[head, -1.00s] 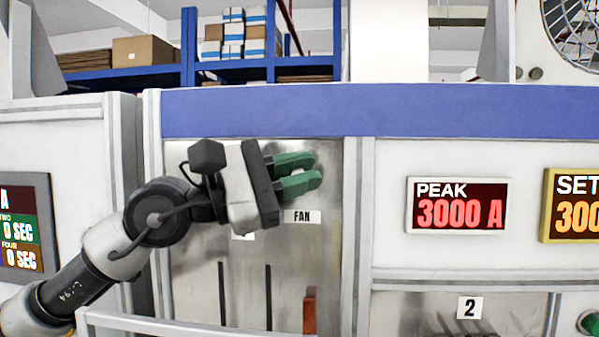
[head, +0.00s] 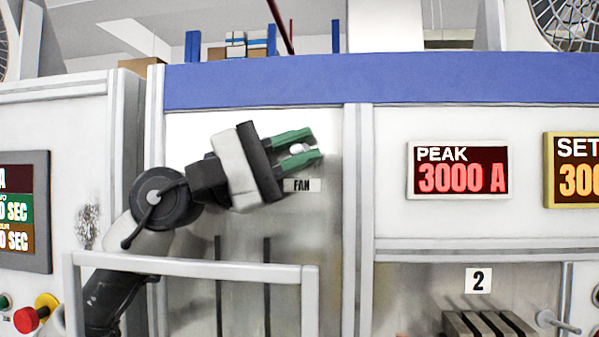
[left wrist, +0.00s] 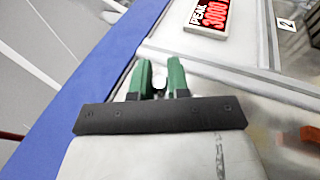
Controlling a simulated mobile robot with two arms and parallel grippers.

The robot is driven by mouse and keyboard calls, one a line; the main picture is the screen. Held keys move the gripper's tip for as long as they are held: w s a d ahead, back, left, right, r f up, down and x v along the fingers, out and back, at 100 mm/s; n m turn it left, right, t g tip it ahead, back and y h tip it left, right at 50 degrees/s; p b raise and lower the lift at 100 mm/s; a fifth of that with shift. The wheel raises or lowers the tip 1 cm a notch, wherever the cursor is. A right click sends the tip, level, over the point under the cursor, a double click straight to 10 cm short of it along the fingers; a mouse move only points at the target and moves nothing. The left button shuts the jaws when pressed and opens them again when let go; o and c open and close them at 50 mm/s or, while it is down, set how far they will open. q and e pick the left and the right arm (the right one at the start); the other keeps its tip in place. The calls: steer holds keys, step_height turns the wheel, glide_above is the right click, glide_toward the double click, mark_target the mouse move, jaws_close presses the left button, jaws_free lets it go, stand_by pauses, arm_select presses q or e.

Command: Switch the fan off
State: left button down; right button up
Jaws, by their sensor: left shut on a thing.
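The fan switch is a small white knob (head: 298,148) on the metal panel, just above the label reading FAN (head: 302,185). My left gripper (head: 315,144) has green fingers, one above and one below the knob, and it is shut on it. In the left wrist view the white knob (left wrist: 159,83) sits between the two green fingertips (left wrist: 160,75). Part of the knob is hidden by the fingers, and I cannot tell which way the switch is set. My right gripper is not in view.
A red PEAK display (head: 460,170) reads 3000 A to the right. A light rail (head: 190,265) crosses in front of my left arm. A red button (head: 27,319) is at lower left. Dark slotted blocks (head: 485,325) sit under label 2 (head: 478,281). A caged fan (head: 570,22) stands top right.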

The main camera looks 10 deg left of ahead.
arm_select(q)
steer(key=shift+f+m+g+h+b, duration=0.15)
steer(key=shift+f+m+g+b, duration=0.2)
steer(key=shift+m, duration=0.35)
steer(key=shift+f+m+g+h+b, duration=0.15)
steer(key=shift+m+g+b, duration=0.25)
steer(key=shift+m, duration=0.3)
steer(key=c, duration=1.1)
jaws_free()
steer(key=shift+r, duration=0.1)
